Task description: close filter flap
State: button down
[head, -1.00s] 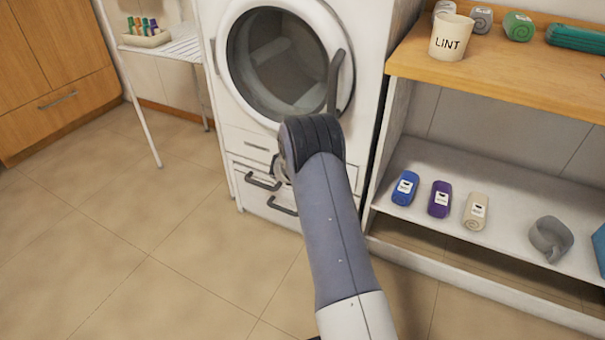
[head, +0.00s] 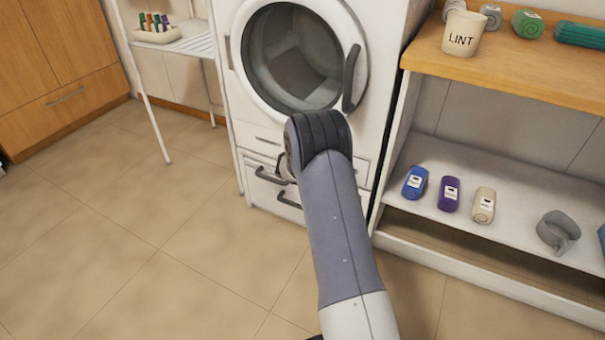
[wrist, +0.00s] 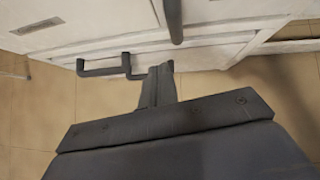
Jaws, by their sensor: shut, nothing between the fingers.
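The white dryer (head: 352,145) stands in the middle of the head view. Low on its front are two panels with dark bar handles, an upper one (head: 272,176) and a lower one (head: 287,199). The filter flap seems to be among these low panels. My arm hides their right part, so I cannot tell how far the flap stands open. In the wrist view a white panel (wrist: 105,45) shows slanted edges and a dark handle (wrist: 105,68). My gripper (wrist: 160,68) is shut and empty, close to that handle's right end; contact is unclear. In the head view my arm hides it.
The round dryer door (head: 300,60) has a dark handle (head: 355,78). A white rack (head: 195,45) stands left. The tiled floor at left is clear.

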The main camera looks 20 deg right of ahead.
jog(key=s+a+r+p, duration=0.2)
jog(key=s+a+r, duration=0.1)
jog(key=a+r, duration=0.3)
jog(key=shift+s+a+r+p, duration=0.15)
jog(key=shift+s+r+p, duration=0.25)
jog(key=shift+r, duration=0.15)
